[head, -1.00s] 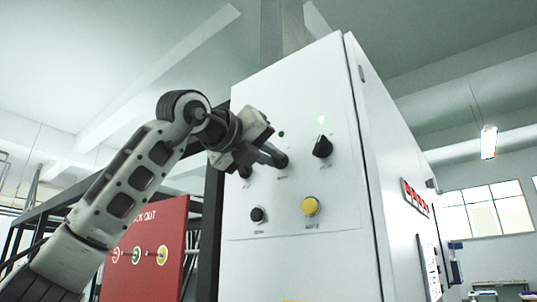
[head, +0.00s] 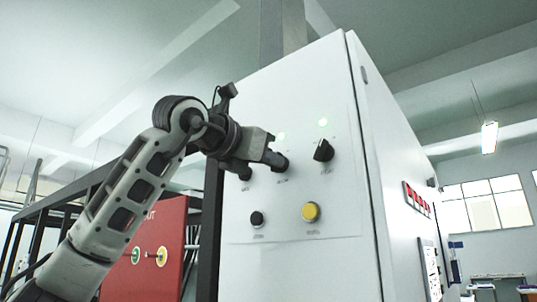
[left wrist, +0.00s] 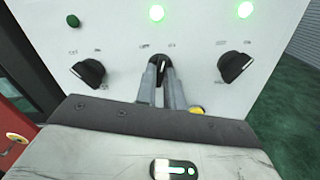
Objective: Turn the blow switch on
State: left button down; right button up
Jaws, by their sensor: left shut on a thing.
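A white control cabinet (head: 290,215) has a row of three black rotary switches under green lamps. My left gripper (head: 272,156) is at the middle switch (left wrist: 160,66). In the left wrist view its two fingers are shut around the knob, which stands about upright between them. The lamp above it (left wrist: 156,13) is lit bright green. The right switch (head: 323,150) is tilted and its lamp (head: 323,122) is lit. The left switch (left wrist: 88,72) is tilted the other way in the left wrist view, under a dark lamp (left wrist: 72,20). The labels are too small to read. My right gripper is not in view.
A black button (head: 257,218) and a yellow button (head: 310,212) sit below the switches. A red board (head: 150,275) with coloured round parts stands left of the cabinet, by a dark frame. Open space lies right of the cabinet.

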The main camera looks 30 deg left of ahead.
pick_arm(q)
jog(key=shift+m, duration=1.2)
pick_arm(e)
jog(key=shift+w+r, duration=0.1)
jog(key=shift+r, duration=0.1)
pick_arm(q)
jog(key=shift+m, duration=0.3)
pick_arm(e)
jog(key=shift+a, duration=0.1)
pick_arm(q)
jog(key=c, duration=1.5)
grip_release()
jog(key=shift+s, duration=0.1)
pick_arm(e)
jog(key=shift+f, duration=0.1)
pick_arm(q)
jog(key=s+a+b, duration=0.1)
jog(key=s+b, duration=0.2)
jog(key=s, duration=1.3)
jog(key=shift+b, duration=0.4)
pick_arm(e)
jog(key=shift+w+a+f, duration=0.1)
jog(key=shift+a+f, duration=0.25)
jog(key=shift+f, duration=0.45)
pick_arm(q)
jog(key=shift+w+a, duration=0.1)
jog(key=shift+a, duration=0.05)
